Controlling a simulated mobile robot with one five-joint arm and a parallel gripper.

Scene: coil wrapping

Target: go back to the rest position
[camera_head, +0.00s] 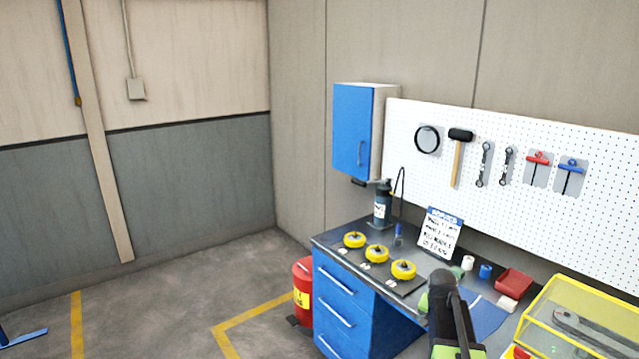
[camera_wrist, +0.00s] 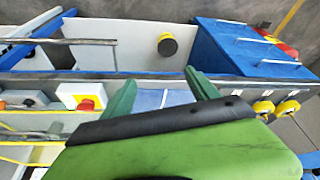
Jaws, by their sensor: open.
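My arm (camera_head: 450,310), dark with green parts, reaches over the front of the workbench in the head view; its fingertips cannot be made out there. In the wrist view my gripper (camera_wrist: 160,92) shows two green fingers spread apart with nothing between them. Behind them is a blue sheet on the bench. Three yellow coils (camera_head: 377,253) with dark centres lie in a row on a dark mat, left of my arm and apart from it. Yellow coils (camera_wrist: 263,107) also show at the right of the wrist view.
A yellow-framed clear box (camera_head: 580,315) stands right of my arm. A red bin (camera_head: 513,281) and small rolls (camera_head: 486,271) lie behind it. A dark bottle (camera_head: 382,205) and a sign (camera_head: 440,233) stand farther back. A red drum (camera_head: 302,290) stands by the blue drawers (camera_head: 345,310). Floor at left is mostly clear.

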